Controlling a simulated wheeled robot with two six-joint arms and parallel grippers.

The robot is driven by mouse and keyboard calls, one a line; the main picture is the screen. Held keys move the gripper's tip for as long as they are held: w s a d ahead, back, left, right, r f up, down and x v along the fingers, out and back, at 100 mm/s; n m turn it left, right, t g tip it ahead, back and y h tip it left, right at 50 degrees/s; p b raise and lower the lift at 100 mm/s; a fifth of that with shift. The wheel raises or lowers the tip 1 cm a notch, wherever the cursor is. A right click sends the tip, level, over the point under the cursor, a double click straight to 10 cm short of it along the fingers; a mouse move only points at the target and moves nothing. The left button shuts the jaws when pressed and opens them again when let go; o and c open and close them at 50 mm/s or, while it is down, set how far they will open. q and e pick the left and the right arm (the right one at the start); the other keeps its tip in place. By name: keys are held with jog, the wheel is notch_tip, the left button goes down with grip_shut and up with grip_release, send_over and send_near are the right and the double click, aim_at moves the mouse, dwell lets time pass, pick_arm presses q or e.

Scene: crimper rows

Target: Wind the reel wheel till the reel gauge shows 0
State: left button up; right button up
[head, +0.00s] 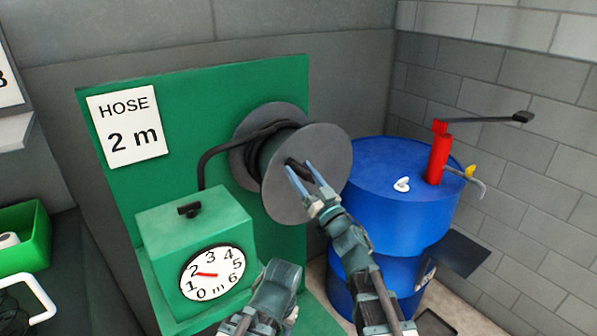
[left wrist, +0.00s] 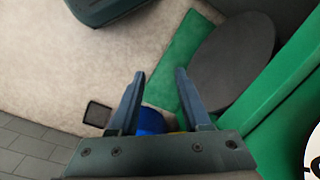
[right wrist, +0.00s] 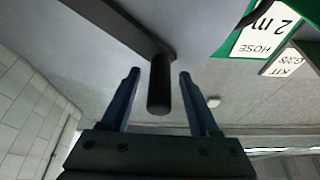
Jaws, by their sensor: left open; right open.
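The reel wheel (head: 325,150) is a grey disc on the green stand, with black hose (head: 262,133) wound behind it. The reel gauge (head: 229,262) is a white dial on a green box; its red needle points close to 2. My right gripper (head: 298,164) is open in front of the wheel face. In the right wrist view a dark crank handle (right wrist: 159,90) stands between its open fingers, with a gap on both sides. My left gripper (left wrist: 158,72) is open and empty, low in front of the stand; the wheel (left wrist: 232,60) shows beyond its fingers.
A sign (head: 128,126) reads HOSE 2 m. A blue drum (head: 390,215) with a red pump (head: 438,155) stands close to the right of the wheel. A green bin (head: 35,235) is at the far left. Grey walls stand behind.

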grip_shut()
dwell(1.4)
